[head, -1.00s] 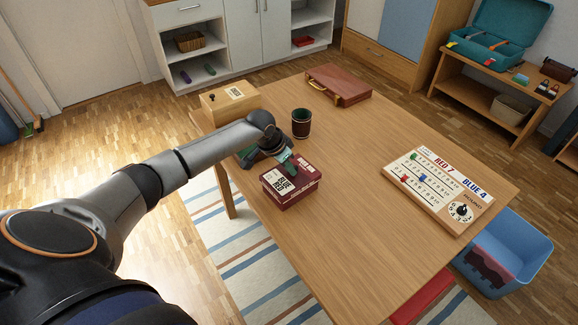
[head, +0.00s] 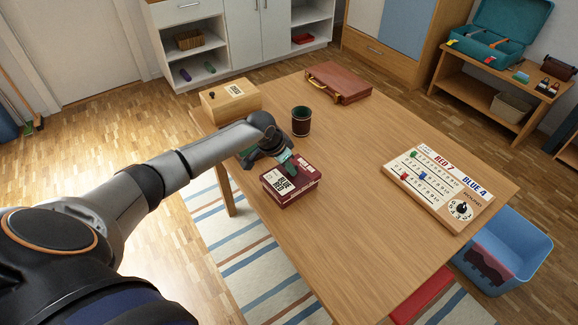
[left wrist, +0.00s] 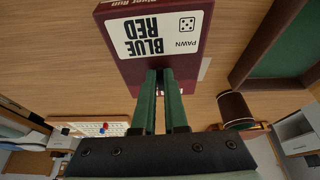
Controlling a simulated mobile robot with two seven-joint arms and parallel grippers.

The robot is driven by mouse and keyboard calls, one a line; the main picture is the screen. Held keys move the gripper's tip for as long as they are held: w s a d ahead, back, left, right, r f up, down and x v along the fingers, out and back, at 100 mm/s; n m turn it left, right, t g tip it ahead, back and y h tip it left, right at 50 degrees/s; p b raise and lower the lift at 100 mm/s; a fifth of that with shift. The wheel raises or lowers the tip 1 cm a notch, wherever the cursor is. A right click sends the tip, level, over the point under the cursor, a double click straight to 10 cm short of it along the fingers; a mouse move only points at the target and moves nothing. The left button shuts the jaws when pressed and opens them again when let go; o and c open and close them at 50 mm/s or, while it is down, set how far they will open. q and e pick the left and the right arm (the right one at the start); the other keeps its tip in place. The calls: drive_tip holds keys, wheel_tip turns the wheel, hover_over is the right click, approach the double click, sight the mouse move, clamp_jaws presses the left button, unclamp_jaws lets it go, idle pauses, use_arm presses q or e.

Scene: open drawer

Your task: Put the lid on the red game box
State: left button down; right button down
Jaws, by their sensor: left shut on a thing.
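The dark red lid (head: 301,174), with a white "BLUE RED" label, is in the grip of my left gripper (head: 289,165) near the table's left edge. The green fingers are shut on the lid's edge. In the left wrist view, the lid (left wrist: 205,62) fills the upper middle beyond my fingertips (left wrist: 160,80). The red game box (head: 300,201) is directly under the lid in the head view, mostly covered by it. The lid looks nearly level and at or very close to the box rim; I cannot tell whether it is fully seated. My right gripper is not in view.
A dark cup (head: 301,121) stands behind the lid. A green-lined tray (left wrist: 290,45) is partly hidden behind my gripper in the head view. A wooden box (head: 230,102), brown case (head: 339,82) and scoreboard (head: 436,187) are on the table (head: 370,140). The table's middle is clear.

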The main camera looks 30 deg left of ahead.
use_arm(q)
drive_tip(key=c, duration=0.9)
unclamp_jaws()
drive_tip(key=shift+r, duration=0.1)
drive_tip(key=v, duration=1.2)
drive_tip(key=shift+s+r+p, duration=0.15)
drive_tip(key=shift+r+p, duration=0.05)
drive_tip(key=shift+p, duration=0.15)
